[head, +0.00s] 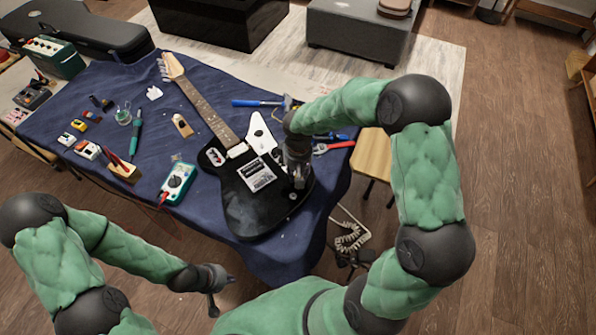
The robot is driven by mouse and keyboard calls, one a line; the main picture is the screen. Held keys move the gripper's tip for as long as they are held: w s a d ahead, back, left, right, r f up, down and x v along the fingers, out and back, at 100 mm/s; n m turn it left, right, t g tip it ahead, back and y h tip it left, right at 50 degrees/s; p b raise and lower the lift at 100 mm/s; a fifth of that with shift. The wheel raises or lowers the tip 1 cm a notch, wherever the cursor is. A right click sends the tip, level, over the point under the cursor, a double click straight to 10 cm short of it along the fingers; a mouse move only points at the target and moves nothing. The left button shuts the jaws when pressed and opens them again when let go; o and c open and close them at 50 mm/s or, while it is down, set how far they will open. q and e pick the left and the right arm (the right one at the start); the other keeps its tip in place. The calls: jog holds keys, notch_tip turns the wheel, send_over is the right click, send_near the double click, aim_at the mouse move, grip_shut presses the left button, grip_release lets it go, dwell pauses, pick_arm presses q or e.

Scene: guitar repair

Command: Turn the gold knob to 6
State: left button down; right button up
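A black electric guitar (240,205) with a white pickguard lies on the blue-covered table, its neck toward the upper left. My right gripper (299,182) points down over the right side of the guitar body, where the controls are. Its fingertips are small and dark, so I cannot tell whether they are open, shut or touching a knob. I cannot make out the gold knob; the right gripper may hide it. My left gripper (223,294) is in front of the table, away from the guitar, with its fingers spread and empty.
The blue cloth (215,75) covers the table. A green multimeter (176,183) lies left of the guitar body, a soldering iron (135,135) beyond it. A blue-handled hammer (258,102) and red-handled pliers (333,146) lie near my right arm. A wooden stool (371,155) stands right of the table.

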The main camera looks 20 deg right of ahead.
jog(key=shift+n, duration=0.5)
jog(key=shift+n+p, duration=0.6)
jog(key=shift+n+p, duration=0.45)
jog(key=shift+n, duration=0.35)
jog(key=c, duration=0.4)
jog(key=shift+m+b, duration=1.1)
jog(key=shift+m, duration=0.5)
jog(key=shift+m+b, duration=0.8)
jog(key=shift+m, duration=0.8)
jog(key=o, duration=1.2)
